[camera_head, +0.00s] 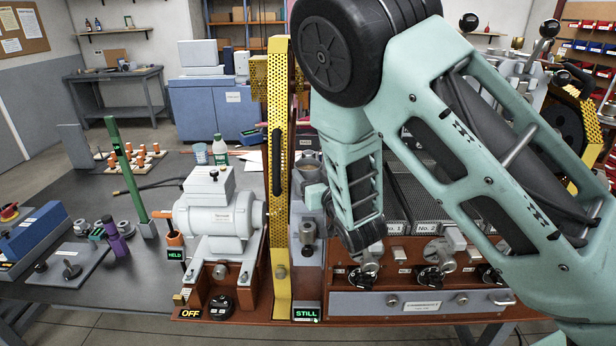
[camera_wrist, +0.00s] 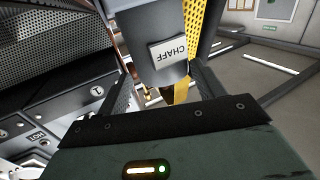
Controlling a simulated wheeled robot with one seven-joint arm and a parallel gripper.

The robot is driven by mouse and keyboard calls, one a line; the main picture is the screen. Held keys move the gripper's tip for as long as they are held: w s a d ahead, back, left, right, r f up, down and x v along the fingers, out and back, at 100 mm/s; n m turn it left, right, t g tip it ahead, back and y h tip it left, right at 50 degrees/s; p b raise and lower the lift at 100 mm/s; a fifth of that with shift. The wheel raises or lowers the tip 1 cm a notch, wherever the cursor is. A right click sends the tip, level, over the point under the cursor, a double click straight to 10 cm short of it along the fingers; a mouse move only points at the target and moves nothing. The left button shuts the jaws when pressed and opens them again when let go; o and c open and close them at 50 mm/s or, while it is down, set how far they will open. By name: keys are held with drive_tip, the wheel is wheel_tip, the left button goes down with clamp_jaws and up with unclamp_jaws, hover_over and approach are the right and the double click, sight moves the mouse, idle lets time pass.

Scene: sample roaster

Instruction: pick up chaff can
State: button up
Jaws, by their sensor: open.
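The chaff can is a grey box-like container (camera_wrist: 150,22) with a white label reading CHAFF, in the upper middle of the wrist view. My gripper (camera_wrist: 165,85) is open, with one dark finger on each side of the lower part of the can in that picture. I cannot tell whether either finger touches it.
A yellow perforated guard (camera_head: 280,150) stands close to the left of my arm. The roaster's front panel (camera_head: 410,303) with several knobs lies below and right of it. A grey motor (camera_head: 215,215) sits left of the guard. The wrist view shows open floor at right.

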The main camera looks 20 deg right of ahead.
sight(304, 163)
drive_tip(key=w+p, duration=0.2)
drive_tip(key=w, duration=0.1)
drive_tip(key=w+p, duration=0.1)
drive_tip(key=w, duration=0.1)
drive_tip(key=shift+a, duration=0.4)
drive_tip(key=shift+w+f, duration=0.1)
drive_tip(key=shift+w, duration=0.2)
drive_tip(key=c, duration=0.8)
